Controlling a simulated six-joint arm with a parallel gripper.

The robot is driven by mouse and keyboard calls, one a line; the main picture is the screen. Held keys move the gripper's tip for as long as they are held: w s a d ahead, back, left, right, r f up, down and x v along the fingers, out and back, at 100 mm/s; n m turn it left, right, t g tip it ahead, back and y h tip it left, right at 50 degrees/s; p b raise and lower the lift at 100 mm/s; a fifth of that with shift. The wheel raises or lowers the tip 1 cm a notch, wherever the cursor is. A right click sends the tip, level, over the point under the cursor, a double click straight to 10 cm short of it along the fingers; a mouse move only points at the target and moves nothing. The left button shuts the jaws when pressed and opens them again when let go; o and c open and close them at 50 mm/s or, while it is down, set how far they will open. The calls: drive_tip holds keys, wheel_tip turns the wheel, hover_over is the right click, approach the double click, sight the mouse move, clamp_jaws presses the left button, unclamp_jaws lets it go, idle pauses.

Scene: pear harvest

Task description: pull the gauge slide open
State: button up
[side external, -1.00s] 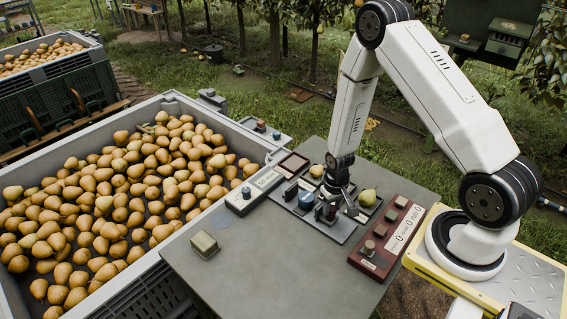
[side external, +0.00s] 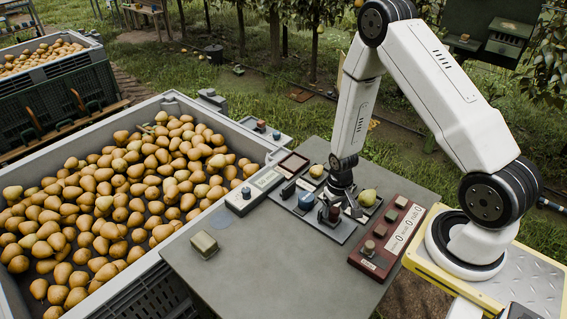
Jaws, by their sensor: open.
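A grey gauge plate (side external: 340,236) lies on the table and carries several small parts. I cannot tell for sure which part is the slide. My gripper (side external: 345,210) points down over the plate, between the reddish-brown block and the pear. It is open, with nothing seen between its fingers. The fingers hide part of the plate, and I cannot tell whether they touch the block.
A red panel (side external: 388,237) with knobs and zero readouts lies right of the plate. A beige block (side external: 204,244) sits on the otherwise clear front table (side external: 260,270). A large pear bin (side external: 145,268) stands left.

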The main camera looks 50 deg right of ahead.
sight(335, 210)
drive_tip(key=shift+r, duration=3.8)
drive_tip(key=shift+r, duration=0.1)
drive_tip(key=shift+a+r, duration=0.15)
drive_tip(key=shift+r, duration=0.1)
drive_tip(key=s+a+r+n+t, duration=0.1)
drive_tip(key=a+r+n, duration=0.1)
drive_tip(key=a+r, duration=0.3)
drive_tip(key=s+a+r+n+t, duration=0.1)
drive_tip(key=a+r+n, duration=0.1)
drive_tip(key=a+r, duration=0.3)
wheel_tip(335, 210, up, 5)
drive_tip(key=shift+s+f+n+t, duration=0.1)
drive_tip(key=shift+s+n+t, duration=0.2)
drive_tip(key=shift+s, duration=0.1)
